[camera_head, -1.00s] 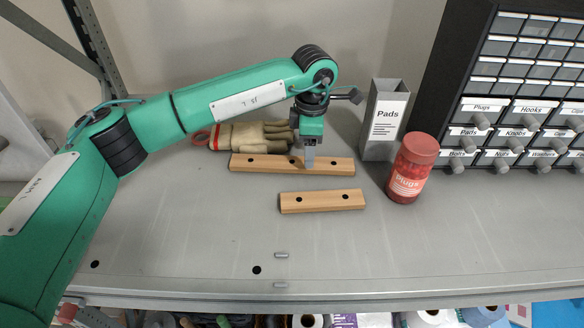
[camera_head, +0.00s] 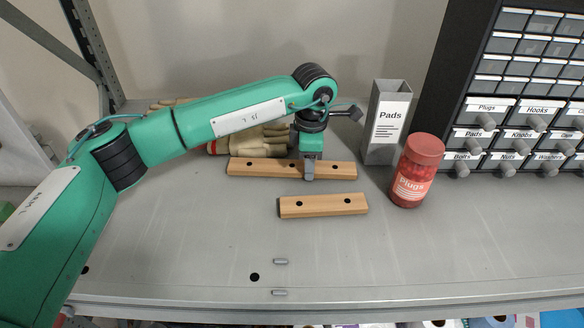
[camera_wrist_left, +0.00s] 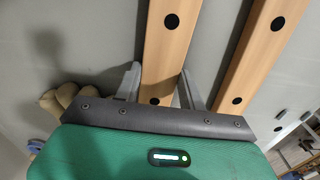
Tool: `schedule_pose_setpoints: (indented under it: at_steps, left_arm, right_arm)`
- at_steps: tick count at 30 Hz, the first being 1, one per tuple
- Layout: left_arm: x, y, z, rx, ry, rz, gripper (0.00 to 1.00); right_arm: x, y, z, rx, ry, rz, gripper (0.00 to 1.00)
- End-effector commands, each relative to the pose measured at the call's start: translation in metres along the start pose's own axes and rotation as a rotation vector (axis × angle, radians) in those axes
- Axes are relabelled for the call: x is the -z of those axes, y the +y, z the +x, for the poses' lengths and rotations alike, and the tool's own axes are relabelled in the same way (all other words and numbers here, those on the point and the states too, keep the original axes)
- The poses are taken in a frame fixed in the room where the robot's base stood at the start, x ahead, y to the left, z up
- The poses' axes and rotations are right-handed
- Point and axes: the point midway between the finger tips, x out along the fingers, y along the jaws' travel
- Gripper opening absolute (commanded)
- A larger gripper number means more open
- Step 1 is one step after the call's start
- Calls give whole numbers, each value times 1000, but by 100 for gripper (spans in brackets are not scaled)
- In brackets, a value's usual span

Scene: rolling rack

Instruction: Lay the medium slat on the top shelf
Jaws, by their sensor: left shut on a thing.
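Two wooden slats with dark holes lie roughly parallel on the grey shelf. The longer slat (camera_head: 250,169) is at the back and the shorter slat (camera_head: 323,207) is in front of it. My left gripper (camera_head: 309,178) is shut on the longer slat near its middle. In the left wrist view, the fingers of my left gripper (camera_wrist_left: 160,88) stand on either side of the longer slat (camera_wrist_left: 168,50), with the shorter slat (camera_wrist_left: 254,60) to the right. The longer slat appears to rest on the shelf. My right gripper is not in view.
Gloves (camera_head: 255,139) lie behind the longer slat. A Pads box (camera_head: 387,125) and a red Plugs jar (camera_head: 417,172) stand to the right, before a drawer cabinet (camera_head: 520,110).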

Motion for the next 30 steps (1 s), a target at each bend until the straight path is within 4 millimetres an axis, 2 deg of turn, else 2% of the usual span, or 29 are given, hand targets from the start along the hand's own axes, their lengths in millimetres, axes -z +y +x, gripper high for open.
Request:
schedule_pose_setpoints:
  at_steps: [11,30]
  left_arm:
    - [0,0,-5,-1,-1,0,14]
    - [0,0,-55,-1,-1,0,14]
  right_arm:
    - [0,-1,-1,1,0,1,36]
    - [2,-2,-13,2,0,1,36]
